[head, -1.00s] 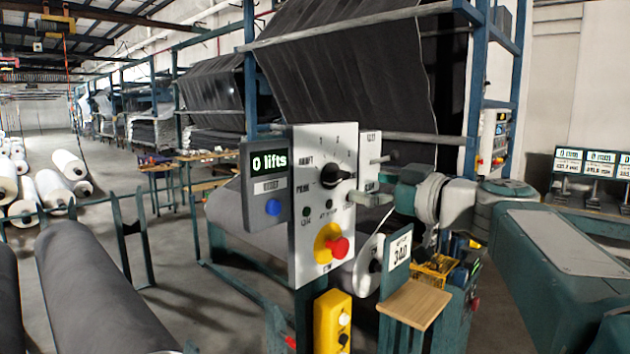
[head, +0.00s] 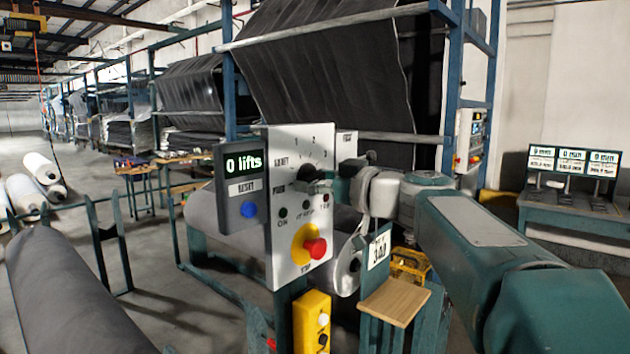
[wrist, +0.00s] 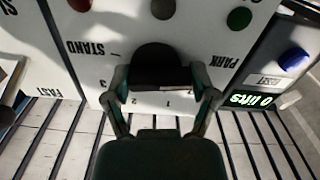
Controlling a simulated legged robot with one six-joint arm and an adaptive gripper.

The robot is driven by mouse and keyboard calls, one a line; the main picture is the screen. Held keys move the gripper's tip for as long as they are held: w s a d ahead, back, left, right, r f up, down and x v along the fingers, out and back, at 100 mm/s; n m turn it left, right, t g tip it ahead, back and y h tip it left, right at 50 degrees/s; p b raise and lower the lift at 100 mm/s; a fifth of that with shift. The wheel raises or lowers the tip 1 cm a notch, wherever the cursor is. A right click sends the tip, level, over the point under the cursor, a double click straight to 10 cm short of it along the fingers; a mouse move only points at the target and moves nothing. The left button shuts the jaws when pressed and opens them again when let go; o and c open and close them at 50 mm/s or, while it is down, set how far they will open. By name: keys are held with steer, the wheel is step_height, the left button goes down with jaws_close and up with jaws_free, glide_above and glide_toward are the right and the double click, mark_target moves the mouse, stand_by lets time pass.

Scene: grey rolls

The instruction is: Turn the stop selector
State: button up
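The stop selector is a black knob (head: 306,174) on a white upright panel (head: 283,262), inside a ring of marks with numbers and words. It also shows in the wrist view (wrist: 157,62), where the panel appears upside down with PARK and STAND readable. My gripper (head: 330,184) is at the panel from the right, in front of the dial. In the wrist view my gripper (wrist: 165,88) has its two fingers spread, one on each side of the knob. A gap shows by the right finger; contact on the left cannot be told. The knob's pointer is hidden.
A display (head: 241,163) reading "0 lifts" has a blue button (head: 249,209) below it. A red mushroom button (head: 315,248) on a yellow base sticks out below the dial. Small lamps sit between. A wooden shelf (head: 395,301) stands at lower right.

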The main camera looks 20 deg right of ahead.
steer(key=shift+m, duration=0.4)
steer(key=m, duration=0.5)
steer(key=shift+m, duration=0.3)
steer(key=m, duration=0.5)
steer(key=shift+r, duration=0.1)
steer(key=m, duration=0.6)
steer(key=shift+w+d+m, duration=0.1)
steer(key=shift+m, duration=0.3)
steer(key=m, duration=0.5)
steer(key=shift+w+m, duration=0.1)
steer(key=shift+m, duration=0.2)
steer(key=shift+d, duration=0.1)
